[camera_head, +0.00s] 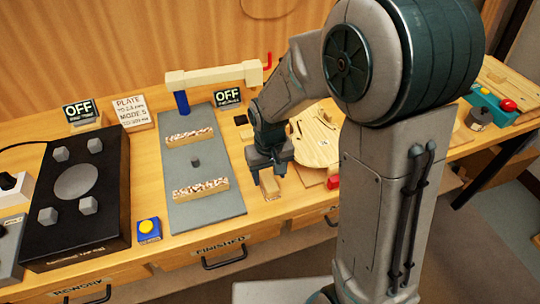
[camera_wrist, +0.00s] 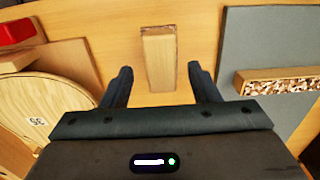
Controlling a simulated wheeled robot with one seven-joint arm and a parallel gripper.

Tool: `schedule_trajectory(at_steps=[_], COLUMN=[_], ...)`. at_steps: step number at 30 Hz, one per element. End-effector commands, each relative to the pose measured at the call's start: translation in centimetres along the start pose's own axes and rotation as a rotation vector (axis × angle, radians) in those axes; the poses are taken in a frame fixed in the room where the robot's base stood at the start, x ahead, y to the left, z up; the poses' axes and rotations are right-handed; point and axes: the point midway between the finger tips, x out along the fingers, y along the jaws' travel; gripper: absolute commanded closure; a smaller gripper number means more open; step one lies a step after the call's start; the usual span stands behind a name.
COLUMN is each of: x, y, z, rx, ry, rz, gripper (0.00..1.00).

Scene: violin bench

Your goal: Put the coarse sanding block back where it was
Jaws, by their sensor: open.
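A small pale wooden block with a thin brown edge, which looks like a sanding block (camera_head: 269,187), sits on the bench top between the grey mat and the violin plate. In the wrist view the block (camera_wrist: 158,60) lies ahead of my gripper, lined up with the gap between the fingers. Its grit cannot be read. My gripper (camera_head: 268,165) points down just over the block. In the wrist view my gripper (camera_wrist: 160,70) is open, with one finger to each side of the block's near end and nothing held.
A grey mat (camera_head: 181,147) with two speckled-faced strips lies left of the block. A violin plate (camera_head: 318,140) and a red item (camera_head: 333,182) are to its right. A black device (camera_head: 75,205) and a blue box with a yellow button (camera_head: 148,230) stand further left.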

Motion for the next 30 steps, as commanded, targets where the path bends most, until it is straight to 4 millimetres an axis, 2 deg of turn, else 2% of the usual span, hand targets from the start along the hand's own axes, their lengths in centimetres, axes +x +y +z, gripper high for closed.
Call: schedule_trajectory(at_steps=[3,9,13,20,25,30], x=[-2.9,-6.6,-8.0,-8.7,-10.5,-12.8], y=[0.0,0.0,0.0,0.2,2.2,5.1], z=[-0.1,-0.1,-0.1,0.2,2.4,7.0], rx=[0.001,0.001,0.000,0.004,0.052,0.138], ry=[0.007,0.004,0.002,0.003,0.048,0.127], rz=[-0.001,-0.001,-0.001,0.000,0.007,0.019], gripper=[0.45,0.45,0.45,0.45,0.45,0.45])
